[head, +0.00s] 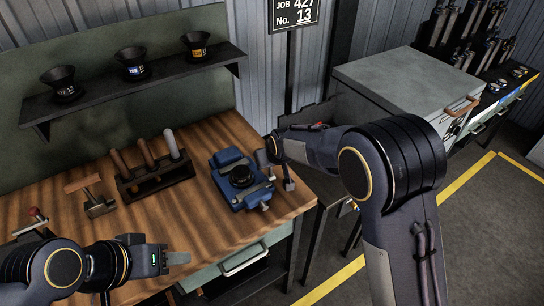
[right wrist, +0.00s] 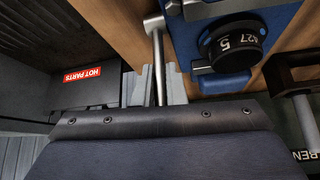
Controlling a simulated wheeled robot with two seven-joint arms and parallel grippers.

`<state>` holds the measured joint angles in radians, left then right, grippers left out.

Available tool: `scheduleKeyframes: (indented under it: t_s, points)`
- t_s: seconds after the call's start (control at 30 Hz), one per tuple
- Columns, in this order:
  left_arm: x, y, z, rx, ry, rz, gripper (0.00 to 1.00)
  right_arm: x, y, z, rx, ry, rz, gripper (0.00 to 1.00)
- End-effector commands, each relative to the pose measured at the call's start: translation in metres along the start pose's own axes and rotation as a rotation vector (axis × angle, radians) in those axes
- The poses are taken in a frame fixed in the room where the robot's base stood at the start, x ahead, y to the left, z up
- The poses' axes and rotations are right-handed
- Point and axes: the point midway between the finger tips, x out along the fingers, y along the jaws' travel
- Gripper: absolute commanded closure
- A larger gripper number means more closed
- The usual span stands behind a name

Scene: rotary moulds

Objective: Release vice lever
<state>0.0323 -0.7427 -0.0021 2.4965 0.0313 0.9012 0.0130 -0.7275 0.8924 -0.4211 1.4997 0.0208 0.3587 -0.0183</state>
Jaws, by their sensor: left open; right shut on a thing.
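The blue vice (head: 228,158) sits near the right end of the wooden bench, with a dark round mould (head: 241,175) in it. In the right wrist view the mould (right wrist: 235,42) shows white digits beside the blue vice body (right wrist: 283,25). The vice lever (head: 289,184) is a thin metal rod at the vice's right side. My right gripper (head: 268,160) is there, shut on the lever; in the right wrist view the silver rod (right wrist: 157,55) passes between its fingers (right wrist: 152,88). My left gripper (head: 178,258) is open and empty over the bench's front edge.
A tool rack (head: 155,178) with several handles and a small wooden-topped tool (head: 92,196) stand left of the vice. A wall shelf (head: 130,82) holds three dark funnel-shaped pieces. A grey cabinet (head: 400,72) stands at right. A dark box (right wrist: 85,90) bears a "HOT PARTS" label.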

Motion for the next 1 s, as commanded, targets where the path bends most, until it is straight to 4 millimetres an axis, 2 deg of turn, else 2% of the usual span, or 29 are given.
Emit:
scheduleKeyframes:
  t_s: [0.47,0.5,0.63,0.9,1.0]
  points:
    - [-0.0023,0.001,-0.0011,0.0,0.0,0.0,0.56,-0.0001,0.0001,-0.0039,-0.003,-0.006,0.003,1.0]
    - [-0.0023,0.001,-0.0011,0.0,0.0,0.0,0.56,-0.0001,0.0001,-0.004,-0.003,-0.005,0.003,0.85]
    - [-0.0023,0.001,-0.0012,0.0,0.0,0.0,0.56,-0.0001,0.0002,-0.0038,-0.003,-0.006,0.003,0.68]
    - [-0.002,0.0009,-0.001,0.0,0.0,0.0,0.56,-0.0002,0.0,-0.0021,-0.002,-0.01,0.002,0.68]
    - [-0.0002,0.0001,-0.0001,0.0,0.0,0.0,0.56,-0.0064,-0.0003,-0.0023,-0.003,-0.009,0.002,0.68]
